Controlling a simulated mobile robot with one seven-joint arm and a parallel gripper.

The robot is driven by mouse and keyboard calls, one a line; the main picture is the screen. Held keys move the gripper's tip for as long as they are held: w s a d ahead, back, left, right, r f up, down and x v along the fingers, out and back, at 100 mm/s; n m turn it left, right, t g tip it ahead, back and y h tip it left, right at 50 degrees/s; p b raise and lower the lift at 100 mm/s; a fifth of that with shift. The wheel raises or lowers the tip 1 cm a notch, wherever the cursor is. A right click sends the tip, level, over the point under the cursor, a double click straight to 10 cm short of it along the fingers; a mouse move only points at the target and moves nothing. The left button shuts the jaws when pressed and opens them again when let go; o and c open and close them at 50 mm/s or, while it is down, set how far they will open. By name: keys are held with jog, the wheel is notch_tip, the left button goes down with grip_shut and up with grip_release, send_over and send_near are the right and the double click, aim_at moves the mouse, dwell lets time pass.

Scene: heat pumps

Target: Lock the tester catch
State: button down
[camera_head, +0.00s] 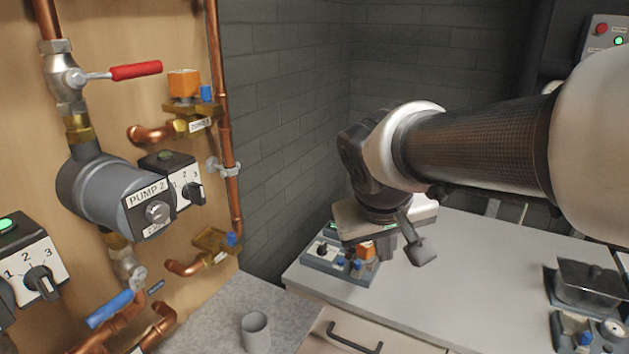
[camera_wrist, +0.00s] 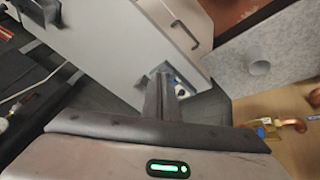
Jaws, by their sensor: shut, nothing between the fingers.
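A grey unit (camera_head: 345,262) with a green light, a dark knob, blue caps and an orange block (camera_head: 366,250) stands at the left end of the white bench; it looks like the tester. My gripper (camera_head: 386,243) is right over it and partly hides it. In the wrist view, my gripper's fingers (camera_wrist: 166,82) are together and empty, in front of a partly hidden unit. I cannot make out the catch or its position.
The white bench (camera_head: 470,275) is clear in the middle. At its right stand a dark lidded box (camera_head: 587,283) and a gauge (camera_head: 612,328). A grey cup (camera_head: 255,332) stands on a speckled counter. Pumps and copper pipes cover the wooden panel (camera_head: 130,30) at left.

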aim_at(359, 264)
jog(key=w+a+f+n+b, duration=0.1)
jog(key=w+a+f+b, duration=0.2)
jog(key=w+f, duration=0.3)
jog(key=w+a+f+n+t+h+b, duration=0.1)
jog(key=w+a+f+b, duration=0.2)
jog(key=w+a+f, duration=0.2)
notch_tip(359, 264, down, 2)
jog(key=shift+w+a+f+b, duration=0.1)
jog(key=shift+w+a+b, duration=0.3)
jog(key=shift+w, duration=0.4)
jog(key=b+x, duration=0.1)
jog(key=x, duration=0.9)
jog(key=shift+w+f+b, duration=0.15)
jog(key=shift+b, duration=0.25)
jog(key=d, duration=0.1)
jog(key=w+d, duration=0.1)
jog(key=d, duration=0.1)
jog(key=shift+w+d+r, duration=0.1)
jog(key=shift+r, duration=0.15)
jog(key=shift+w+d, duration=0.15)
jog(key=shift+d, duration=0.1)
jog(key=shift+w, duration=0.1)
